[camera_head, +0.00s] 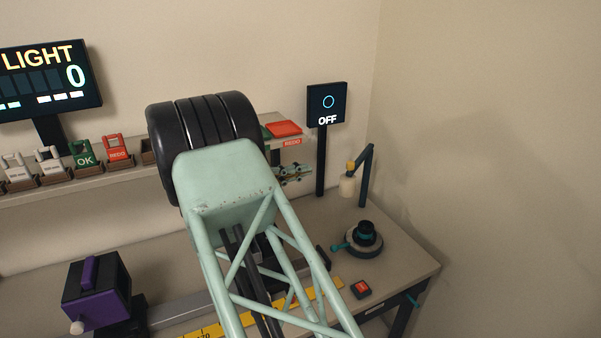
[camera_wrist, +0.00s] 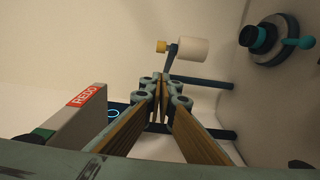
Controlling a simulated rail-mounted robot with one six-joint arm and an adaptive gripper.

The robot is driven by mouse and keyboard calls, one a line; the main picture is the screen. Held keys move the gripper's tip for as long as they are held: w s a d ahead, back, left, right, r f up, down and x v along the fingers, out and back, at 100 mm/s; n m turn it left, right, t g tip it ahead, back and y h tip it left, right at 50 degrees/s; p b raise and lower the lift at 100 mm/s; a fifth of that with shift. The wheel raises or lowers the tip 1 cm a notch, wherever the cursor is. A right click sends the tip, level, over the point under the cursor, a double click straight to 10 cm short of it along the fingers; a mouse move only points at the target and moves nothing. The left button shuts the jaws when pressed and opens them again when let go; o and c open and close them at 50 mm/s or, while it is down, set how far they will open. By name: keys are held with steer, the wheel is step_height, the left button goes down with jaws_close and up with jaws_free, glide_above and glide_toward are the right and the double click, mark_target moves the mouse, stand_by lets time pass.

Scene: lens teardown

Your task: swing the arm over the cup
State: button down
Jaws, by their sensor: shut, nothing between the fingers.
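The dark blue swing arm (camera_head: 365,176) stands on its post at the right back of the bench. Its cream cylinder (camera_head: 347,187) with a yellow knob (camera_head: 351,165) hangs at the arm's end, behind and left of the cup. The likely cup is the round grey base with a black middle and teal lever (camera_head: 364,240); nothing hangs over it. My gripper (camera_head: 296,174) is shut and empty, left of the cream cylinder and apart from it. In the wrist view the closed fingertips (camera_wrist: 163,78) are just below the cream cylinder (camera_wrist: 193,49); the cup (camera_wrist: 262,38) is at upper right.
A shelf with a red REDO tray (camera_head: 284,128) is at the back. A red button (camera_head: 361,288) is near the bench front. My arm hides the middle of the bench.

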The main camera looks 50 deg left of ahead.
steer(key=w+d+b, duration=0.1)
steer(key=w+d, duration=0.4)
steer(key=w, duration=0.4)
steer(key=shift+d, duration=0.35)
stand_by(0.4)
